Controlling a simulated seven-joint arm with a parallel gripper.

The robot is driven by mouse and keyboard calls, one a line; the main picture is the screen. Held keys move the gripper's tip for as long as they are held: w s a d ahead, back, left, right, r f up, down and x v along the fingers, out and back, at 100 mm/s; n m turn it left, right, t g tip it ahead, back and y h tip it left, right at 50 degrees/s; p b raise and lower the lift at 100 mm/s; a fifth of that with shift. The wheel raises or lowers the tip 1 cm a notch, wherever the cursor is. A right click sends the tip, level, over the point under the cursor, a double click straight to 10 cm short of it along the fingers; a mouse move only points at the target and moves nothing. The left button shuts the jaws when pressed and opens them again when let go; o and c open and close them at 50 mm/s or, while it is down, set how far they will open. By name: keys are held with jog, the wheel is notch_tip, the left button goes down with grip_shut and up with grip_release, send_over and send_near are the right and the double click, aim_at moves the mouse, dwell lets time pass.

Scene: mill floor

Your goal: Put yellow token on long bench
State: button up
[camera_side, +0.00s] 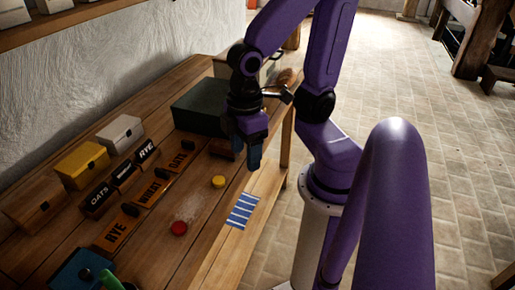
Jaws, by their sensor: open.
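The yellow token (218,182), a small round disc, lies on the long wooden bench (190,262) along the wall, near its middle. My gripper (254,162) points down above the bench, to the right of and higher in the picture than the token. It is open and appears empty; its fingers partly overlap in this view, and the gap between them is hard to see. It is apart from the yellow token. I cannot tell its exact height above the bench.
A red token (178,228) lies nearer the camera. A blue-and-white striped piece (243,211) lies at the bench's right edge. Labelled blocks, such as RYE (117,233), and small boxes, one yellow (82,165), stand left. A dark green box (199,105) sits behind.

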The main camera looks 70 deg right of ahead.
jog(key=s+n, duration=0.1)
jog(key=s+r+n, duration=0.1)
jog(key=s, duration=0.1)
jog(key=shift+s, duration=0.1)
